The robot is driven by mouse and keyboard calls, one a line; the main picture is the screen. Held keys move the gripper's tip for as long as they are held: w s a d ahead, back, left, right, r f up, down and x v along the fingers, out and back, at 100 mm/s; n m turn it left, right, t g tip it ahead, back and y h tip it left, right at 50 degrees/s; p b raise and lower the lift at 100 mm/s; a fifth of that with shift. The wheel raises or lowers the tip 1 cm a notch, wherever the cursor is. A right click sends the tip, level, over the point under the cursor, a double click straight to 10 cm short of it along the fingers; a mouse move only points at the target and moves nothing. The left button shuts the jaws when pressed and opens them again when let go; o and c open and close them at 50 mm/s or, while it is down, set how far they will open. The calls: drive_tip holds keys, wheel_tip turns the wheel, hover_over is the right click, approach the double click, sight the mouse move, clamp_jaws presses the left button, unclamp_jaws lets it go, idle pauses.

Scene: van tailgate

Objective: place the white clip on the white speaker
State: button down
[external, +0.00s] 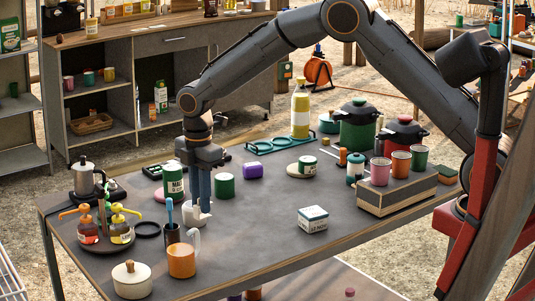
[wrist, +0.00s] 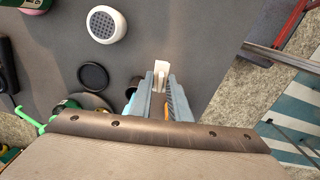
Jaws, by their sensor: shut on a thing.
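The white clip (wrist: 161,72) is held between the fingertips of my gripper (wrist: 154,88) in the wrist view. The white speaker (wrist: 106,25), round with a dark grille on top, stands on the table at the upper left of that view, apart from the clip. In the external view my gripper (external: 198,198) points down over the table. The speaker (external: 189,217) shows there just behind and below the fingertips, partly hidden. I cannot clearly tell the clip from the speaker in that view.
A black ring (external: 147,229), a dark cup (external: 172,235) and an orange mug (external: 182,261) stand near my gripper. A round tray (external: 105,246) holds spray bottles on the left. A green-labelled tin (external: 173,181) stands behind. The table's middle right is fairly clear around a small box (external: 313,220).

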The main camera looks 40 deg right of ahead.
drive_tip(key=w+d+r+m+b, duration=0.1)
drive_tip(key=w+d+r+b, duration=0.1)
drive_tip(key=w+r+b, duration=0.3)
drive_tip(key=w+d+r+m+b, duration=0.1)
drive_tip(key=w+d+r+b, duration=0.1)
drive_tip(key=w, duration=0.5)
drive_tip(key=shift+f+p, duration=1.45)
drive_tip(key=shift+f, duration=3.15)
drive_tip(key=shift+f, duration=0.2)
drive_tip(key=c, duration=1.7)
unclamp_jaws()
drive_tip(key=shift+o, duration=0.2)
drive_tip(key=shift+r, duration=0.1)
wheel_tip(320, 180, up, 12)
drive_tip(key=b, duration=0.3)
